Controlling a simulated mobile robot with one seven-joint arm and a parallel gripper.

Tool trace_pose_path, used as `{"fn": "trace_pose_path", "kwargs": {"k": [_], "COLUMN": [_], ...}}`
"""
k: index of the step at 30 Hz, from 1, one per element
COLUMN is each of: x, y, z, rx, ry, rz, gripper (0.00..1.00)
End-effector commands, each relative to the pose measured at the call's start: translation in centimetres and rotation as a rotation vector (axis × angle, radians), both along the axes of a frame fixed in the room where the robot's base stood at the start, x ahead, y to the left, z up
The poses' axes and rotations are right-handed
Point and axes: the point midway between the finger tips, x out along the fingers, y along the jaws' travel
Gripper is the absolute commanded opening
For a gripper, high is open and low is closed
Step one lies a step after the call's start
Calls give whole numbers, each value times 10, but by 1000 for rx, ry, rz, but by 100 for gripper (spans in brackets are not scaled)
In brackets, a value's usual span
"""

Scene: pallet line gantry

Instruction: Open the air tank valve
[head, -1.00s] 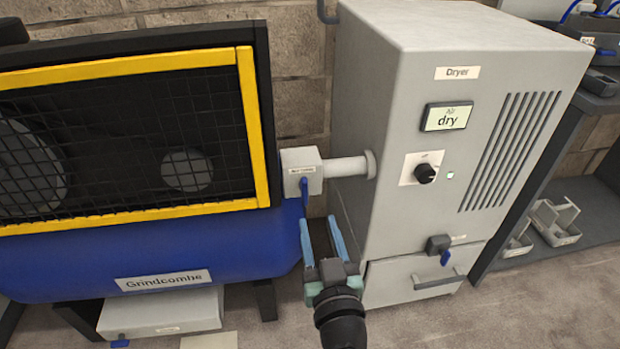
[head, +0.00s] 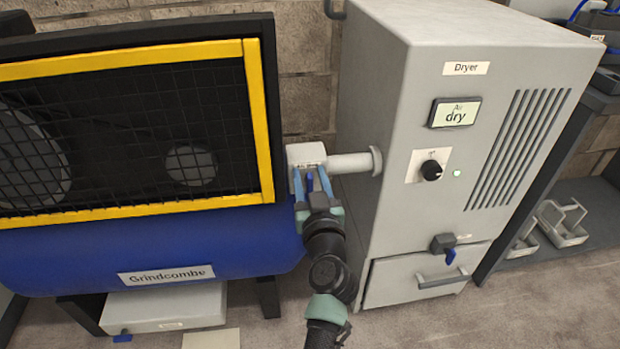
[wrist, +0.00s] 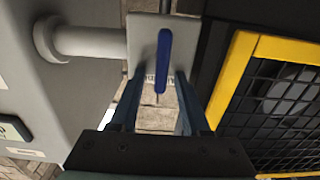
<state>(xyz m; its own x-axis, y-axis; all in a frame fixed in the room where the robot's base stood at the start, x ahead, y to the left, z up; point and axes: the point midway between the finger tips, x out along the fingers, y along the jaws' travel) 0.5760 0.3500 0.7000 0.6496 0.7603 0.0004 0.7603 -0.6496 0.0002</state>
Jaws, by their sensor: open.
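The air tank valve (head: 306,153) is a pale grey block on the pipe between the blue tank and the dryer. Its blue lever (head: 309,180) hangs down from it. The valve also shows at the top of the wrist view (wrist: 145,42), with the lever (wrist: 163,62) upright in that picture. My gripper (head: 310,172) is open at the valve, one finger on each side of the lever in the head view. In the wrist view the fingers (wrist: 160,78) point towards the valve, with a gap between them. I cannot tell whether either finger touches the lever.
The blue tank (head: 90,250) and its yellow-framed mesh guard (head: 265,120) are at the left. The grey dryer (head: 375,110) stands close at the right, with a second blue-levered valve (head: 443,243) low on its front. A pale pipe (head: 350,163) joins the valve to the dryer.

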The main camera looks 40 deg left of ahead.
Motion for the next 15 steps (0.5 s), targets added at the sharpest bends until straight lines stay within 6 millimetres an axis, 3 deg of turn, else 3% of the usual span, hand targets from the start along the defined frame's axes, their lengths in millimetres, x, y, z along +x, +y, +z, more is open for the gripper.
{"fn": "trace_pose_path", "kwargs": {"k": [6,14,15], "x": [0,0,0], "y": [0,0,0], "z": [0,0,0], "rx": [0,0,0], "ry": [0,0,0], "rz": [0,0,0], "gripper": [46,2,0]}}
